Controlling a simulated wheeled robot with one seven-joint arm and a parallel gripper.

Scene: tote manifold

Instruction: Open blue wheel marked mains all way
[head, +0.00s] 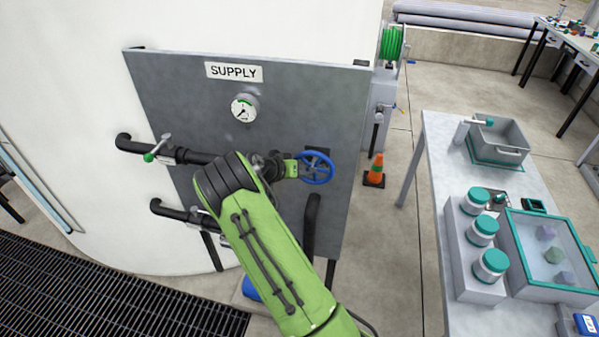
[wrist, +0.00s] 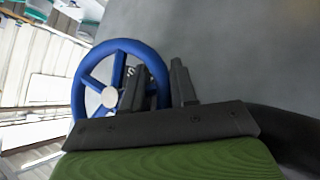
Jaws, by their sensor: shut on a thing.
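The blue wheel (head: 317,168) stands out from the right part of the grey supply panel. In the wrist view the blue wheel (wrist: 87,83) shows its spokes and pale hub. My gripper (wrist: 160,82) has one finger inside the wheel's rim and the other outside it, shut on the right side of the rim. Part of a white letter shows behind the near finger; the rest of the marking is hidden. In the head view my green arm reaches up to the wheel from below, and the fingertips are too small to make out.
The grey panel (head: 305,92) carries a SUPPLY sign (head: 233,72), a gauge (head: 244,108) and dark pipes with a green-knobbed lever (head: 150,156). An orange cone (head: 375,172) stands right of the panel. A table (head: 436,150) with jars and bins stands further right.

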